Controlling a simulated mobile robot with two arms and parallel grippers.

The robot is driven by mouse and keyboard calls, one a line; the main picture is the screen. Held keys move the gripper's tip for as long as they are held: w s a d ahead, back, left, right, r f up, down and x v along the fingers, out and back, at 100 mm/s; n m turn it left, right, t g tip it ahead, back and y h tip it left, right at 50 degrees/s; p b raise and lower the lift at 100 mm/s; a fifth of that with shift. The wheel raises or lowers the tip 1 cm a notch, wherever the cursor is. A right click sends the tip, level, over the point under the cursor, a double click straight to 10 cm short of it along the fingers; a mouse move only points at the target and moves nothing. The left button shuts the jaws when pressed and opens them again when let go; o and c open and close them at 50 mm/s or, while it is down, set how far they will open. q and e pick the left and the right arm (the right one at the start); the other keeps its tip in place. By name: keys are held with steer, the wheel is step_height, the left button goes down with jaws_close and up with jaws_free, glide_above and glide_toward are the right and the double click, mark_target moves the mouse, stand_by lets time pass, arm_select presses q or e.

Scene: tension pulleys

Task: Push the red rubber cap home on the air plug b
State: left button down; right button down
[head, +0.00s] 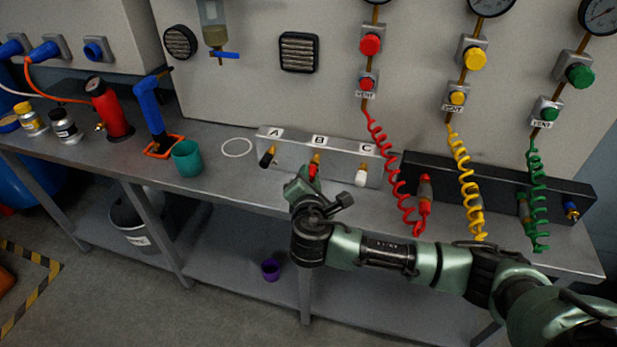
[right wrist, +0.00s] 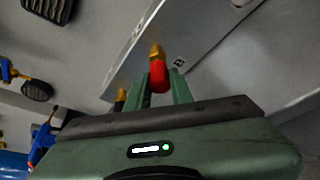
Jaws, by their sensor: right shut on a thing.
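The red rubber cap (right wrist: 158,76) is between the fingertips of my right gripper (right wrist: 162,86), which is shut on it. The brass air plug b (right wrist: 156,51) meets the cap's far end in the right wrist view; how deep the plug sits inside cannot be told. In the head view, plug b (head: 316,158) projects from the grey block under label B. The cap (head: 312,171) shows there as a small red patch just below it, partly hidden by my right gripper (head: 308,178). My left gripper is not in view.
The block (head: 345,164) also carries a black-capped plug (head: 267,157) at A and a white-capped one (head: 362,175) at C. Coiled red (head: 393,170), yellow (head: 463,180) and green (head: 536,200) hoses hang to the right. A teal cup (head: 187,158) stands left on the bench.

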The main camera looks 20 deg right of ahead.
steer(key=shift+w+d, duration=0.4)
steer(key=shift+w, duration=0.15)
stand_by(0.4)
steer(key=c, duration=1.2)
jaws_free()
steer(key=shift+o, duration=0.2)
